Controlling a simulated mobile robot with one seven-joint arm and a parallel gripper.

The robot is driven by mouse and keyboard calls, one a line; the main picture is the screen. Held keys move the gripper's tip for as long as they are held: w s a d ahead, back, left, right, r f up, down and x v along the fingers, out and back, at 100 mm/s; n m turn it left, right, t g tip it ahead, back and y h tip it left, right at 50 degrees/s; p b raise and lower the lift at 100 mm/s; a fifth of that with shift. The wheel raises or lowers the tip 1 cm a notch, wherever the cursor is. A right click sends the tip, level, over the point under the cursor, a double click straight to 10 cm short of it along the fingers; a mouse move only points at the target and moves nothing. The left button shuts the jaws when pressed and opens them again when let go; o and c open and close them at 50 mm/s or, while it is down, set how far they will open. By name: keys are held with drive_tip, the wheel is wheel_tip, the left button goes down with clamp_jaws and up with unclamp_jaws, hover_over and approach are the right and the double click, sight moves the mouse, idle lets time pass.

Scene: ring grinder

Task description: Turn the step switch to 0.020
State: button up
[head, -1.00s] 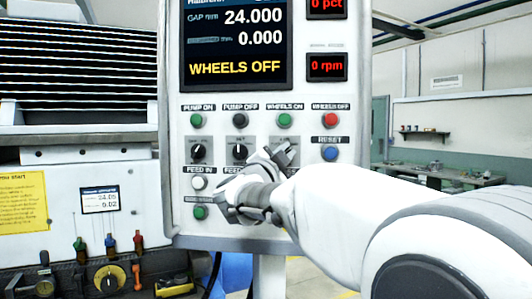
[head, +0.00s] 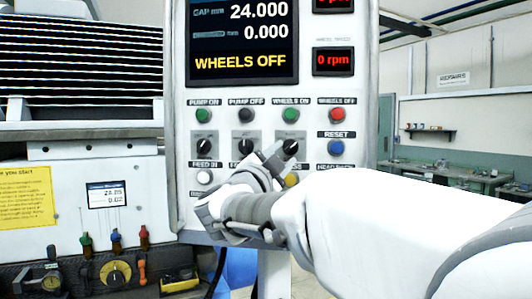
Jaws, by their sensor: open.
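The control panel (head: 178,120) carries a row of three black rotary knobs: left (head: 204,148), middle (head: 246,147) and right (head: 290,147). Their small labels are not readable, so I cannot tell which is the step switch or what it is set to. My gripper (head: 272,160) is in front of the panel, its fingertips just below and between the middle and right knobs. It is open, holding nothing, and I cannot tell whether it touches the panel. The screen (head: 243,40) reads 24.000, 0.000 and WHEELS OFF.
Above the knobs are two green buttons, a black one and a red button (head: 337,115). A blue reset button (head: 336,148) is at right. A white button (head: 205,177) and a yellow button (head: 291,180) are close to my gripper. My arm covers the lower right.

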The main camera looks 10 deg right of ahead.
drive_tip(key=b+v, duration=0.1)
drive_tip(key=v, duration=1)
drive_tip(key=shift+s+a, duration=0.25)
drive_tip(key=shift+s, duration=0.05)
drive_tip(key=s+a+f+n+g+y+p, duration=0.15)
drive_tip(key=s+f+n+g+y, duration=0.35)
drive_tip(key=f+n+y, duration=0.9)
drive_tip(key=s+d+f+n+g+h, duration=0.1)
drive_tip(key=s+d+f+g, duration=0.2)
drive_tip(key=s+d+f, duration=0.2)
drive_tip(key=s+d+f+n+g+h, duration=0.1)
drive_tip(key=s+d+f, duration=0.4)
drive_tip(key=s, duration=0.6)
wheel_tip(320, 180, down, 2)
drive_tip(key=n+g, duration=0.1)
drive_tip(key=g, duration=0.1)
drive_tip(key=shift+d+g+h+p, duration=0.25)
drive_tip(key=shift+g+h+p, duration=0.05)
drive_tip(key=shift+g+p, duration=0.1)
